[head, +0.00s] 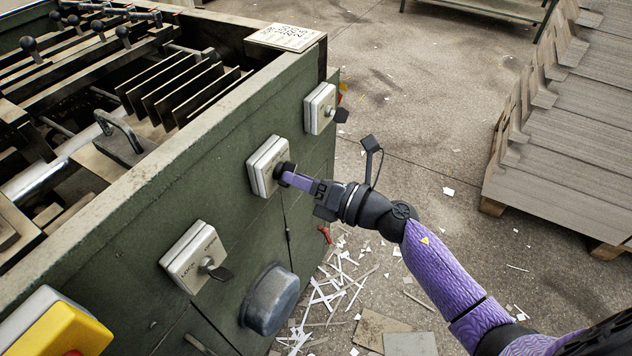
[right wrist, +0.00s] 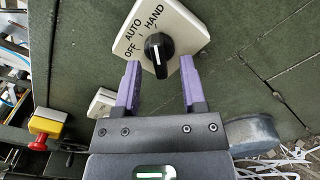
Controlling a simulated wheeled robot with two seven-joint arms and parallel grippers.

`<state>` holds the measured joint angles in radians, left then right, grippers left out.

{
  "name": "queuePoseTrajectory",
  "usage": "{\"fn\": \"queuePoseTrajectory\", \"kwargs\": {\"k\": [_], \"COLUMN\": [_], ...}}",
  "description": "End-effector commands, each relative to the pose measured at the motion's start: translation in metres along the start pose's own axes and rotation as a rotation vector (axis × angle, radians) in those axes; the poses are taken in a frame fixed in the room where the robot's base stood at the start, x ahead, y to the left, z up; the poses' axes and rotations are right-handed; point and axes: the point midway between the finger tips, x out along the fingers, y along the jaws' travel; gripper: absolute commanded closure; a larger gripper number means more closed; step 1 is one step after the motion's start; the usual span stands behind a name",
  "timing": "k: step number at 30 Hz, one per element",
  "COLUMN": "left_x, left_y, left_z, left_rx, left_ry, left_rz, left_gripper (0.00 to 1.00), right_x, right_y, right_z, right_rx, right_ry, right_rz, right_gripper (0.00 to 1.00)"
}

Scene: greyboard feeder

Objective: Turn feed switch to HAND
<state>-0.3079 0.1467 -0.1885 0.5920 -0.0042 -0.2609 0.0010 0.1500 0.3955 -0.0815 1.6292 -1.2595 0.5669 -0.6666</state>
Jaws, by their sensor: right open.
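The feed switch (head: 262,165) is a pale square box on the green machine side, at the centre of the head view. In the right wrist view its plate (right wrist: 178,22) reads OFF, AUTO and HAND. Its round black knob (right wrist: 159,55) has a white pointer line running nearly up and down in that view, with HAND above it; I cannot tell the exact setting. My right gripper (head: 284,176) is at the switch. In the right wrist view its purple fingers (right wrist: 161,70) are open, tips spread either side just below the knob, gripping nothing. My left gripper is out of view.
A box with a key-like lever (head: 188,262) and a smaller one (head: 318,107) flank the switch. A rounded grey housing (head: 270,298) juts out below. A yellow box (head: 62,330) is at lower left. Stacked greyboard (head: 565,150) stands right; paper strips litter the floor.

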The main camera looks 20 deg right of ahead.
Motion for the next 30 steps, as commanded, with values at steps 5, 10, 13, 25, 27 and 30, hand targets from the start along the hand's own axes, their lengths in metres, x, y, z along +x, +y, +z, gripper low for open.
{"fn": "queuePoseTrajectory", "kwargs": {"k": [5, 10, 13, 25, 27, 30], "left_x": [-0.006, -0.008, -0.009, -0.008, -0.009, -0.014], "left_y": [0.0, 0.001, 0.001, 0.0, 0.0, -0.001], "left_z": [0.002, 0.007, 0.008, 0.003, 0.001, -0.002], "left_rx": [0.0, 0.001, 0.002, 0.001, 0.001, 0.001], "left_ry": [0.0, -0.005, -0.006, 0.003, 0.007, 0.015], "left_rz": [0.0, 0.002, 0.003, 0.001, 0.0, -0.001], "left_gripper": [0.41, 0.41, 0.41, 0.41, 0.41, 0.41], "right_x": [-0.042, -0.078, -0.088, -0.09, -0.09, -0.1], "right_y": [0.0, 0.0, 0.0, 0.0, -0.003, -0.035], "right_z": [0.0, 0.0, 0.0, 0.0, -0.001, -0.016], "right_rx": [0.0, 0.001, 0.001, 0.0, 0.02, 0.282], "right_ry": [0.004, 0.002, 0.001, 0.0, -0.005, -0.085], "right_rz": [-0.005, -0.003, -0.002, -0.001, -0.009, -0.118], "right_gripper": [0.47, 0.47, 0.47, 0.47, 0.47, 0.47]}}
